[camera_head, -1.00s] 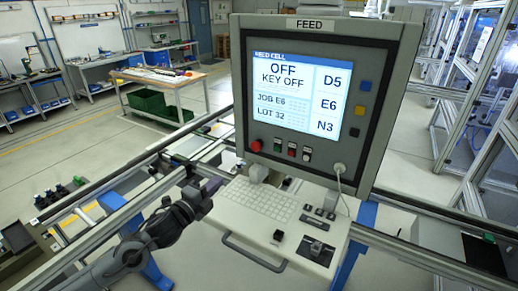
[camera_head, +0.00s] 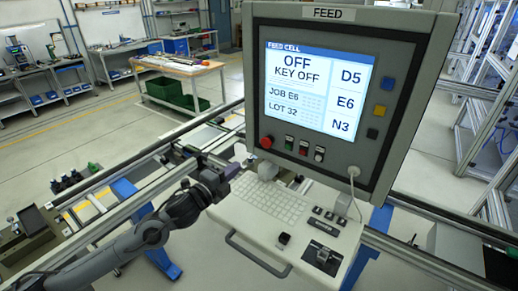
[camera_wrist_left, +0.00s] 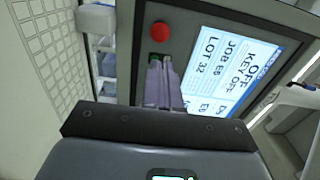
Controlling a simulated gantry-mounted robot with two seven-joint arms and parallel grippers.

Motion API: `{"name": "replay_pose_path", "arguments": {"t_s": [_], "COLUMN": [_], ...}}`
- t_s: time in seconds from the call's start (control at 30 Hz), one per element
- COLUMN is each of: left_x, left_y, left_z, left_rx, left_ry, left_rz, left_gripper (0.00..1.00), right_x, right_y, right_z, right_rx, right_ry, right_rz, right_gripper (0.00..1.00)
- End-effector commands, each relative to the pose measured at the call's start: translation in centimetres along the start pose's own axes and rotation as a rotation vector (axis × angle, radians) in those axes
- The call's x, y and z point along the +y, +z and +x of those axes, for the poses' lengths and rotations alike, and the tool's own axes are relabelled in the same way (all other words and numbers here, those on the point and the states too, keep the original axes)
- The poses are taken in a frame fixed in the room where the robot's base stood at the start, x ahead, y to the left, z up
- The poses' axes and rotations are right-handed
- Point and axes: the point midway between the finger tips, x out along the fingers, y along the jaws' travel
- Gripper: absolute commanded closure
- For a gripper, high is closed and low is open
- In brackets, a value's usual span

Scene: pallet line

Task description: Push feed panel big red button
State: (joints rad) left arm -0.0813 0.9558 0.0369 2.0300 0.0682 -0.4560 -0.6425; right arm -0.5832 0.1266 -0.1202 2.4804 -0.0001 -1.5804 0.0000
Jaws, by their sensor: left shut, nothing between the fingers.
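The feed panel (camera_head: 345,100) stands upright, with a screen reading "OFF KEY OFF". Its big red button (camera_head: 266,142) sits at the lower left, below the screen. In the left wrist view the red button (camera_wrist_left: 160,31) is just beyond the fingertips, and it is not covered. My left gripper (camera_head: 230,168) is shut and empty, to the left of and below the button and apart from it. Its purple-grey fingers (camera_wrist_left: 164,75) point toward the panel, in line with the small buttons beside the red one. My right gripper is not in view.
A keyboard shelf (camera_head: 290,226) with a front handle juts out below the panel. Metal rails (camera_head: 140,158) run beside my left arm. Blue and yellow buttons (camera_head: 379,108) line the panel's right side. A workbench with green bins (camera_head: 175,93) stands behind on open floor.

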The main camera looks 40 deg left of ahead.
Motion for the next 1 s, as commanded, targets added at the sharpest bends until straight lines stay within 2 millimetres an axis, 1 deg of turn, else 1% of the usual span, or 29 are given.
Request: {"name": "replay_pose_path", "arguments": {"t_s": [0.17,0.27,0.7,0.83,1.0], "left_x": [-0.3,-0.4,-0.4,-0.3,-0.1], "left_y": [0.1,0.1,0.0,0.0,0.0], "left_z": [1.6,2.9,10.0,11.6,12.9], "left_rx": [-0.002,-0.003,-0.002,-0.001,-0.001], "left_ry": [-0.002,-0.003,-0.001,-0.001,0.0], "left_rz": [-0.002,-0.003,-0.002,-0.002,-0.001], "left_gripper": [1.0,1.0,1.0,1.0,1.0], "right_x": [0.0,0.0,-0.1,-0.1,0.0], "right_y": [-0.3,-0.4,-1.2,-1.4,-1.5], "right_z": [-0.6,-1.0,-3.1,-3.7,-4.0], "right_rx": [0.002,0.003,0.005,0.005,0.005], "right_ry": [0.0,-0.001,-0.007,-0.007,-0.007], "right_rz": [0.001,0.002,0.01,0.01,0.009], "right_gripper": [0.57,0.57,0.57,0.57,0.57]}}
